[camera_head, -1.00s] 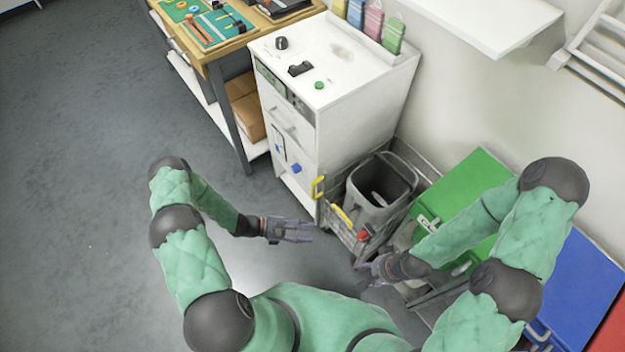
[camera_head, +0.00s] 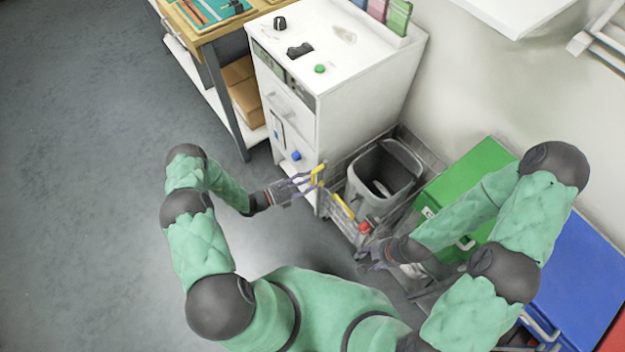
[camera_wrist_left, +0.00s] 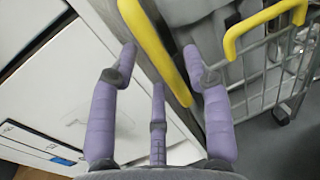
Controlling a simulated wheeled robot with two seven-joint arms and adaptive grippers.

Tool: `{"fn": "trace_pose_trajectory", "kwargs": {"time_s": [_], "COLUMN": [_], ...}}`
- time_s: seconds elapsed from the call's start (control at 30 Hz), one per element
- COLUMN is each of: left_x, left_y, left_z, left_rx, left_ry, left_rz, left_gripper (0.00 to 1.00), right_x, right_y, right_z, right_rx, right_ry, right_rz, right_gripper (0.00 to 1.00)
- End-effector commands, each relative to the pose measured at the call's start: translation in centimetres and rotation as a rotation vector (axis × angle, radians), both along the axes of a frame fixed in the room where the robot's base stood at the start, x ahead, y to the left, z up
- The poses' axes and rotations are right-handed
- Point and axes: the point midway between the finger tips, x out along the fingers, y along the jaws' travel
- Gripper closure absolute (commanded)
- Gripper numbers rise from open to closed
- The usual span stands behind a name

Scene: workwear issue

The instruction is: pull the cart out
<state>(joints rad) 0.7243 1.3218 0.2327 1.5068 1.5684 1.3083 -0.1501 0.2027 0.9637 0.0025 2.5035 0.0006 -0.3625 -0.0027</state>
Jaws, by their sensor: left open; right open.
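The cart (camera_head: 345,222) is a grey wire frame holding a grey bin (camera_head: 362,195), standing between the white cabinet and the green-lidded box. It has yellow grips: one (camera_head: 318,174) at its left front corner and another (camera_head: 343,207) along its front. My left gripper (camera_head: 312,178) is open at the corner grip. In the left wrist view its purple fingers (camera_wrist_left: 160,58) lie on either side of a yellow bar (camera_wrist_left: 155,45), not closed on it. My right gripper (camera_head: 366,256) is open and empty in front of the cart's right side, below a red part (camera_head: 365,228).
The white cabinet (camera_head: 345,110) stands close on the cart's left. The green-lidded box (camera_head: 470,180) and a blue one (camera_head: 580,275) stand on its right, with the wall behind. The floor (camera_head: 100,200) to the left is clear.

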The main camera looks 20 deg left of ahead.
Motion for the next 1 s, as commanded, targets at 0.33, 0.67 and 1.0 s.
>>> {"fn": "trace_pose_trajectory", "kwargs": {"time_s": [0.33,0.67,1.0], "left_x": [1.3,1.3,1.2], "left_y": [-1.5,-1.5,-1.8], "left_z": [0.0,0.0,0.0], "left_rx": [0.001,0.001,0.001], "left_ry": [0.0,0.0,0.001], "left_rz": [0.0,0.0,-0.001], "left_gripper": [0.51,0.91,1.0], "right_x": [0.0,0.0,0.0], "right_y": [0.0,0.0,0.0], "right_z": [-0.5,-0.5,-0.4], "right_rx": [0.0,0.0,0.0], "right_ry": [0.0,0.0,0.0], "right_rz": [0.0,0.0,0.0], "right_gripper": [0.54,0.54,0.54]}}
